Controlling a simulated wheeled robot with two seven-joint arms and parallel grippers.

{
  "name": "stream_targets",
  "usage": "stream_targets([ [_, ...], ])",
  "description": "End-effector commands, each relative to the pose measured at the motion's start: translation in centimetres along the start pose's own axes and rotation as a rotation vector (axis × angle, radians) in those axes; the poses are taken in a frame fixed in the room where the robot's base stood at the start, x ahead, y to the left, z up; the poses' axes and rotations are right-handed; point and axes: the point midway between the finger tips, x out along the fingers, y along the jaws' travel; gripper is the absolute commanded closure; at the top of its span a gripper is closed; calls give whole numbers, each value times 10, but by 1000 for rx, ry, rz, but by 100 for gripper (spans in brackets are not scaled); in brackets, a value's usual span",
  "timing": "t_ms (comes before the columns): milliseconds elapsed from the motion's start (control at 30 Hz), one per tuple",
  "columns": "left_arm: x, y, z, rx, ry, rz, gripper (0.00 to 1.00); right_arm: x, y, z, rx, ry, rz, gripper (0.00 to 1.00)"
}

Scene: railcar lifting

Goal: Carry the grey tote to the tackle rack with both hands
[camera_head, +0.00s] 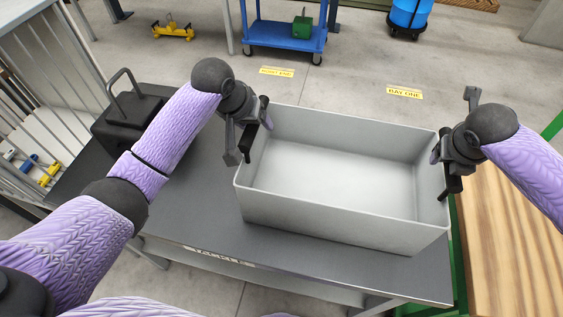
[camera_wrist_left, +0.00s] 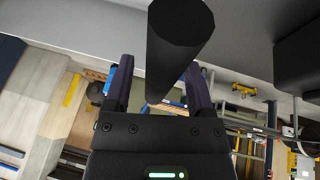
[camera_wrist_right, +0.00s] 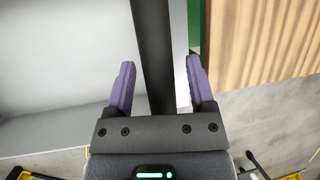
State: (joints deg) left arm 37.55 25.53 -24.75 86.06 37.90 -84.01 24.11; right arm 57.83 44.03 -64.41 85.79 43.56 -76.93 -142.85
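The grey tote (camera_head: 340,215) is open, empty and level. It appears to rest on the dark top of the tackle rack (camera_head: 190,205), whose front edge has a partly readable "TACKLE" label. My left gripper (camera_head: 246,135) is at the tote's left end; a dark bar (camera_wrist_left: 178,45) lies between its spread fingers. My right gripper (camera_head: 446,160) is at the right end, and a dark bar (camera_wrist_right: 155,60) also runs between its fingers. Gaps show beside both bars, so both grippers look open around them. The tote's inside wall (camera_wrist_right: 70,60) shows in the right wrist view.
A black block with a handle (camera_head: 130,120) stands at the rack's left end. A wooden-topped bench (camera_head: 510,240) is close on the right. A blue cart (camera_head: 285,36), a yellow floor item (camera_head: 173,29) and a blue drum (camera_head: 408,14) stand beyond. A railing (camera_head: 50,70) is at left.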

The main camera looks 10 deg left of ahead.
Motion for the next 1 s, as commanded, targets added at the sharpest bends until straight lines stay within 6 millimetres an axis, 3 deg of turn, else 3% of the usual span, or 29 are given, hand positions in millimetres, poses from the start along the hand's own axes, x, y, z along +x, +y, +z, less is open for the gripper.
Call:
stream_targets([
  [333, -8, 0, -1, 1, 1, 1, 27, 0, 0, 0, 0, 0, 0, 27],
  [700, -102, 0, -2, 1, 4, 0, 27, 0, 0, 0, 0, 0, 0, 27],
  [867, -119, 0, -1, 0, 1, 0, 27, -2, 0, 0, 0, -1, 1, 27],
  [1000, -121, 0, -1, 0, 0, 0, 27, -27, 0, 1, -1, -5, 1, 27],
])
